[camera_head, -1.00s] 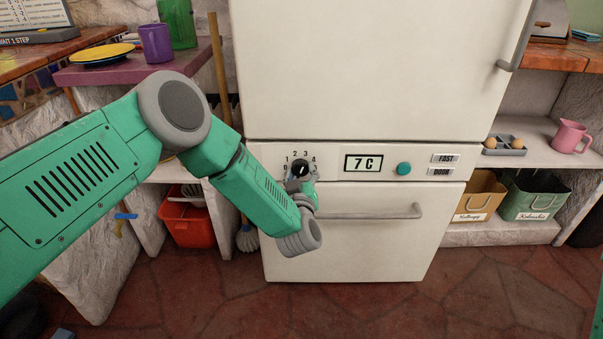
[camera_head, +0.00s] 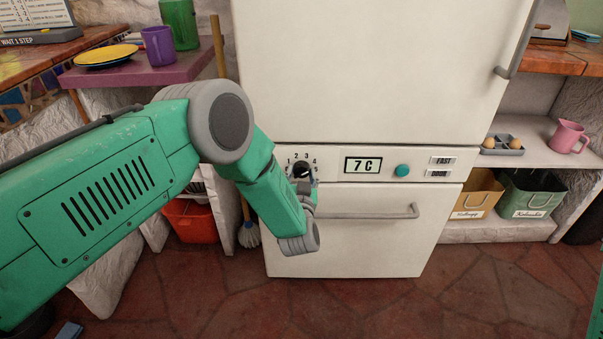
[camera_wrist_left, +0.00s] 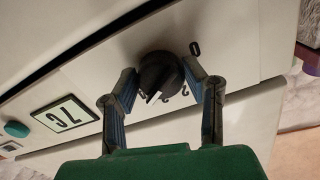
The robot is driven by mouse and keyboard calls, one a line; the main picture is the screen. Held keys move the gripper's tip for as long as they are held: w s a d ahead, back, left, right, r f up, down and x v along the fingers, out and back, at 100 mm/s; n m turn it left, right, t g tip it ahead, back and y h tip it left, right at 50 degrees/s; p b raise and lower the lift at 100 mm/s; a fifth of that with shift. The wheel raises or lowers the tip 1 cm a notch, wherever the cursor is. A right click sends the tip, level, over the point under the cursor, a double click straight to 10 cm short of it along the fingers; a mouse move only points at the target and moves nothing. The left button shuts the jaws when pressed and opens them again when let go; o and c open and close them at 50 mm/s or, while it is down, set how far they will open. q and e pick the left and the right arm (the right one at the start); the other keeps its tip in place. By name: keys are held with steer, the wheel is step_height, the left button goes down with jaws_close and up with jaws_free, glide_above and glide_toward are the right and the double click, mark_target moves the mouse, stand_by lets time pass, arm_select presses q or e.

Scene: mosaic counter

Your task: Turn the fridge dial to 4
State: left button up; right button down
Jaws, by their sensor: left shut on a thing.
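The black fridge dial (camera_head: 301,171) is on the panel of the cream fridge (camera_head: 345,230), with numbers around it. In the left wrist view the dial (camera_wrist_left: 160,74) sits between the two fingers of my left gripper (camera_wrist_left: 162,88), which is shut on it. The dial's white pointer mark lies among the higher numbers, seemingly between 3 and 4; the exact number is hard to read. In the head view my left gripper (camera_head: 303,184) is mostly hidden by my wrist. The display (camera_head: 363,165) reads 7 C.
A teal button (camera_head: 402,170) and FAST and DOOR labels are right of the display. The lower door handle (camera_head: 370,214) is below the panel. A purple shelf (camera_head: 130,72) with a plate and cups is at the left. Bins (camera_head: 532,196) are at the right.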

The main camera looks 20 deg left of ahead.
arm_select(q)
steer(key=shift+w+r, duration=0.15)
steer(key=shift+r, duration=0.15)
steer(key=o, duration=1.1)
steer(key=shift+o, duration=0.2)
steer(key=shift+f, duration=0.15)
steer(key=shift+s+d+f, duration=0.15)
steer(key=shift+s+d, duration=0.05)
steer(key=shift+s, duration=0.35)
steer(key=v, duration=1.1)
